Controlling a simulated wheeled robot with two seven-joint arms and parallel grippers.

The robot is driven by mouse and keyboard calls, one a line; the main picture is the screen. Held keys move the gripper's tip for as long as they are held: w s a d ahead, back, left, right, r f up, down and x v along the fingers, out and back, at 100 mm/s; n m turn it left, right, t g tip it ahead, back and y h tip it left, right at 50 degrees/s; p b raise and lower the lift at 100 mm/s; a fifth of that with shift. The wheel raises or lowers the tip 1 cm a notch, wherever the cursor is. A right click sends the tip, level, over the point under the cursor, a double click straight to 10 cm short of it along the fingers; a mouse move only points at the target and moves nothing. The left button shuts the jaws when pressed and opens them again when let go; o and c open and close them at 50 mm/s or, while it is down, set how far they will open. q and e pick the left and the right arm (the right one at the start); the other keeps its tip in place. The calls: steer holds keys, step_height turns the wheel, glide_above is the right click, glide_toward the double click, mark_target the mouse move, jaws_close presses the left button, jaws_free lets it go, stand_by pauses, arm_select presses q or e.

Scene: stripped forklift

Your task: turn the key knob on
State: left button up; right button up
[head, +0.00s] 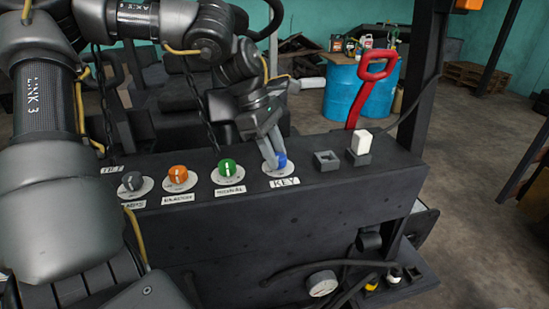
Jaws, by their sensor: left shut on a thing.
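The key knob (281,160) is blue and sits on a round white plate above the label KEY (285,183) on the dark control panel. My left gripper (272,155) comes down from above and is shut on the blue knob, its fingers covering the knob's left side and most of its top. The knob's pointer mark is hidden, so its angle cannot be told. My right gripper does not show in the head view.
Left of the key are a green knob (230,170), an orange knob (179,174) and a grey knob (132,181). Right are an empty square socket (327,159), a white switch (361,144) and a red handle (367,85). A blue drum (343,95) stands behind.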

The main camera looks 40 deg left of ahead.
arm_select(q)
steer(key=m+g, duration=0.1)
steer(key=m, duration=0.1)
steer(key=shift+w+m+b, duration=0.1)
steer(key=shift+m+b, duration=0.2)
steer(key=shift+m, duration=0.1)
steer(key=shift+w+m+g, duration=0.1)
steer(key=shift+m+g, duration=0.7)
steer(key=shift+m, duration=1.1)
steer(key=o, duration=1)
steer(key=shift+r, duration=0.1)
